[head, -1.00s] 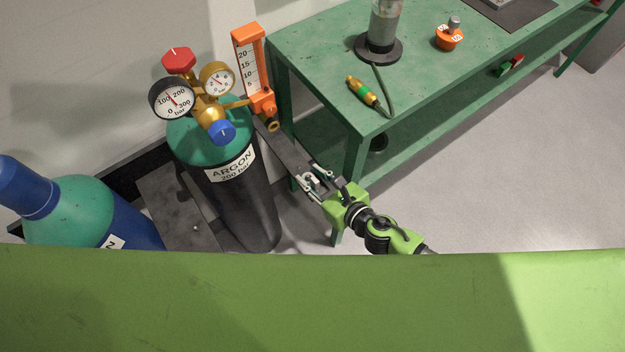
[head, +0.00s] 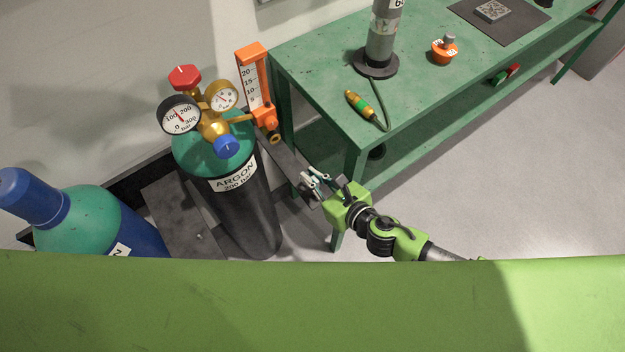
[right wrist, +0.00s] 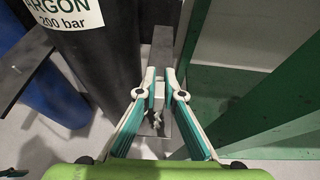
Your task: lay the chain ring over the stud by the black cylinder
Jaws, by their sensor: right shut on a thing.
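The black argon cylinder (head: 252,215) with a green shoulder stands upright left of my right gripper (head: 313,184). Its dark side also fills the upper left of the right wrist view (right wrist: 100,60). My right gripper, also in the right wrist view (right wrist: 163,84), is shut at the end of a dark flat bar beside the cylinder. Small pale metal parts, perhaps the chain ring and links (right wrist: 155,122), show between its fingers; their exact shape is too small to tell. I cannot make out the stud. My left gripper is not in view.
A green workbench (head: 320,75) stands right of the cylinder, its leg close to my right gripper. A regulator with gauges (head: 215,110) and an orange flowmeter (head: 254,80) rise above the cylinder. A blue cylinder (head: 140,235) stands left. Open floor lies right.

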